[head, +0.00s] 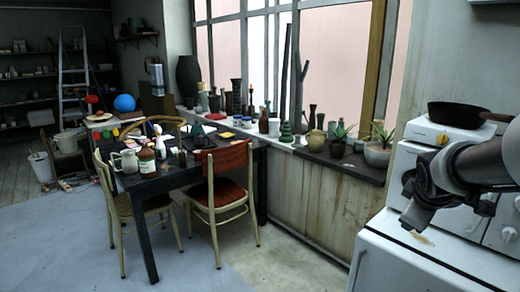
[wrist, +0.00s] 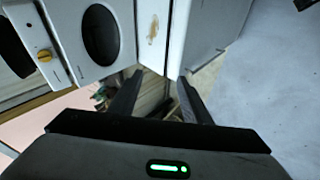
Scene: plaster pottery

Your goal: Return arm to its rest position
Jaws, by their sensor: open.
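My gripper (head: 412,222) is at the right of the head view, at the end of my dark and grey arm, over the white appliance top (head: 425,250). It points down and to the left. In the wrist view my gripper (wrist: 160,90) shows its two dark fingers spread apart with nothing between them. A green light glows on the gripper body. The head view does not show the fingers clearly.
A white stove (head: 398,180) with a black pan (head: 458,114) on top stands close to my arm. A window sill (head: 350,165) holds several pots and plants. A dark table (head: 180,175) with chairs is at the left. The grey floor (head: 60,245) at front left is clear.

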